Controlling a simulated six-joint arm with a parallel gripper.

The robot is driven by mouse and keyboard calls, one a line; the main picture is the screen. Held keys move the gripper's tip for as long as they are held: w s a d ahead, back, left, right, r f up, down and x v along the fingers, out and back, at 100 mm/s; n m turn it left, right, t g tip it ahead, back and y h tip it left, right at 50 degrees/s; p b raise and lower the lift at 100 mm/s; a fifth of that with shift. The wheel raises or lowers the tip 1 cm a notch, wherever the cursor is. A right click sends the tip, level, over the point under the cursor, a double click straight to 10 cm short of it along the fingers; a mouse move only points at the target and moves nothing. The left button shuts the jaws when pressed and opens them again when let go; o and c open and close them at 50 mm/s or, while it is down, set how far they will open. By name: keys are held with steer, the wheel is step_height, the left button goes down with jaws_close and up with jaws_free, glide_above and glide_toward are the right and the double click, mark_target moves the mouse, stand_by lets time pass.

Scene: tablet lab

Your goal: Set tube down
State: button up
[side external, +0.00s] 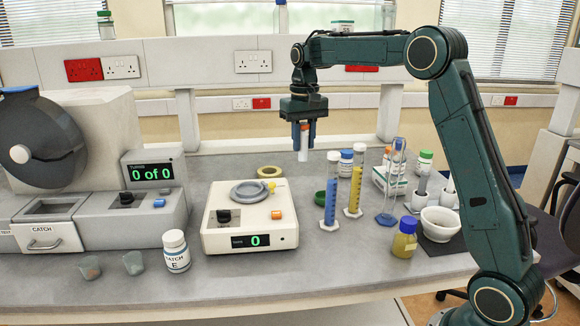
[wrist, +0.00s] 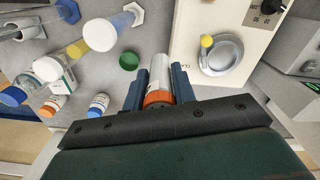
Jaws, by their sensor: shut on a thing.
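My gripper (side external: 303,138) is shut on a white tube (side external: 303,148) and holds it in the air above the back of the bench. In the wrist view the tube (wrist: 160,70) lies between the two blue fingers of my gripper (wrist: 159,86), with an orange-red end (wrist: 157,97) near the palm. The tube hangs about upright in the side view, clear of the bench.
A cream instrument (side external: 250,215) with a round grey dish and a display reading 0 stands front left of my gripper. Measuring cylinders (side external: 355,190), capped bottles (side external: 346,163) and a mortar (side external: 440,222) crowd the right.

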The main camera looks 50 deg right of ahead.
steer(key=s+a+r+n, duration=0.2)
steer(key=s+a, duration=0.2)
steer(key=a, duration=0.2)
steer(key=s+m, duration=1.4)
steer(key=m, duration=0.3)
steer(key=shift+f, duration=0.2)
steer(key=shift+s, duration=0.1)
step_height(320, 180, down, 16)
steer(key=shift+r, duration=0.1)
steer(key=shift+f, duration=2.1)
steer(key=shift+f, duration=0.15)
